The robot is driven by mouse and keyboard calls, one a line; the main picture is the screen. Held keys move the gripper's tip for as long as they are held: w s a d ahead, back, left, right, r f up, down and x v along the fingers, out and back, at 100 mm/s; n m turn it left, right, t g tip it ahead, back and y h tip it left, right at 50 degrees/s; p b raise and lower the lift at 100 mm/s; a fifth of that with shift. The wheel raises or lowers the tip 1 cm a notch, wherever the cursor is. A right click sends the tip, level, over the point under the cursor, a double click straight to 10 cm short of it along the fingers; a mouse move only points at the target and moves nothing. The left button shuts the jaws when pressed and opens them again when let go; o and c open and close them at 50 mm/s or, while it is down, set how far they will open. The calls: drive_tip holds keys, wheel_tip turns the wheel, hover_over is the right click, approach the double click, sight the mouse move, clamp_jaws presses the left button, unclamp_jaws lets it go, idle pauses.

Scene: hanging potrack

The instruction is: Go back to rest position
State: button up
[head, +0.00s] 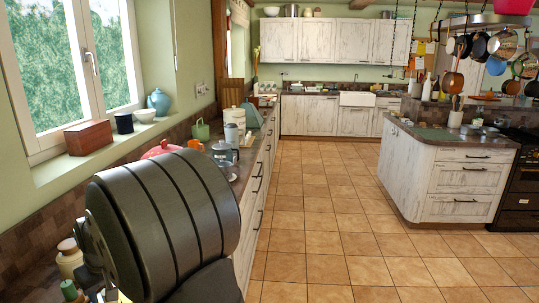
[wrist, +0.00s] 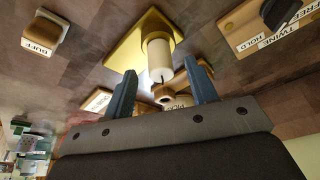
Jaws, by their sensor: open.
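My gripper (wrist: 162,84) shows in the wrist view with its two blue-grey fingers spread apart. It is open and nothing is held between them. Beyond the fingertips is a white candle-like cylinder (wrist: 160,62) on a yellow square base (wrist: 128,50); the exact distance is unclear. In the head view my dark ribbed arm fills the lower left and hides the near end of the left counter. My fingers cannot be made out there.
Wooden pieces labelled BUFF (wrist: 45,33) and TWINE HOLD (wrist: 262,32) flank the yellow base. A cream jar (head: 68,259) is beside my arm. The left counter holds a red pot (head: 162,149) and several containers. The tiled floor (head: 310,215) is clear up to the island (head: 455,185).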

drive_tip(key=shift+x, duration=0.9)
drive_tip(key=shift+r, duration=0.1)
drive_tip(key=shift+r, duration=0.1)
drive_tip(key=v, duration=1.6)
drive_tip(key=x, duration=1.7)
drive_tip(key=shift+s+d, duration=0.1)
wheel_tip(320, 180, up, 8)
drive_tip(key=shift+f, duration=0.15)
drive_tip(key=shift+r, duration=0.55)
drive_tip(key=shift+f, duration=0.1)
